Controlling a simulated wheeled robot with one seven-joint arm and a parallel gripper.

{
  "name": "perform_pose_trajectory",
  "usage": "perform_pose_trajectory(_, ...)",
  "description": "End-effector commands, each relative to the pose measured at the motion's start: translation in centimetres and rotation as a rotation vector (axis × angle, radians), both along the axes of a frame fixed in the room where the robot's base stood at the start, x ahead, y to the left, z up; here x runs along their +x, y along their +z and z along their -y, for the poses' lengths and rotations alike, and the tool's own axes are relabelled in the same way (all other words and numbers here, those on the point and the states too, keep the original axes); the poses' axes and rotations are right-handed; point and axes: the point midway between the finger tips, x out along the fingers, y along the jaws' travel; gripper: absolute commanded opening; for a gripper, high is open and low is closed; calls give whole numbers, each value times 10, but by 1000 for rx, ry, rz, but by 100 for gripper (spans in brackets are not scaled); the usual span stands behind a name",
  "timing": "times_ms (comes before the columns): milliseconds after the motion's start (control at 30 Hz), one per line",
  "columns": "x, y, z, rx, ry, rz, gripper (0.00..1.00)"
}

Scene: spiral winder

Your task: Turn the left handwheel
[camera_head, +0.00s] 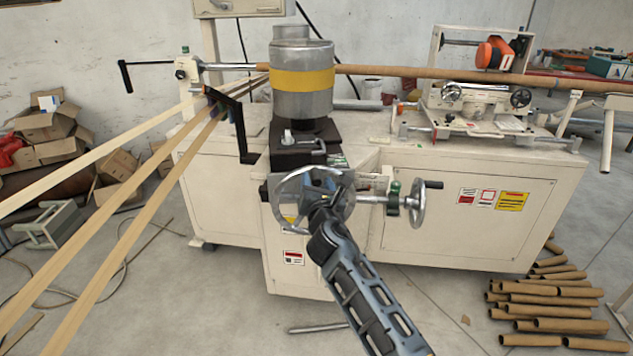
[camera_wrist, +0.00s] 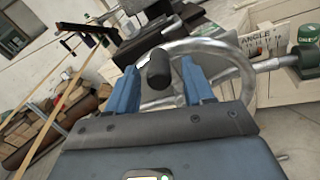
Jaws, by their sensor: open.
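The left handwheel (camera_head: 279,205) is a silver spoked wheel on the front of the cream machine, partly hidden behind my arm in the head view. In the wrist view its rim (camera_wrist: 238,58) curves behind my gripper (camera_wrist: 160,82). The two blue fingers are apart. A dark handle knob (camera_wrist: 158,67) of the wheel shows between the fingertips, with a gap visible on each side. In the head view my gripper (camera_head: 325,195) is in front of the wheel's hub, and its fingers are hard to make out.
A second handwheel (camera_head: 418,204) with a dark handle sits just right on a side shaft, with a green knob (camera_head: 394,198) beside it. Cardboard tubes (camera_head: 545,310) lie on the right floor. Floor before the machine is mostly clear.

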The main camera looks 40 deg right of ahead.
Motion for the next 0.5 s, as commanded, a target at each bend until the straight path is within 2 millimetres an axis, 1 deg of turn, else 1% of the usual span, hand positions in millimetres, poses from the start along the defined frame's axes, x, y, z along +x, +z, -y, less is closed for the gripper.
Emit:
perform_pose_trajectory(200, -29, -1, -23, 0, 3, -2, 52)
perform_pose_trajectory(300, -41, -1, -31, 0, 3, -2, 52)
perform_pose_trajectory(500, -53, 0, -40, 0, 1, -1, 52)
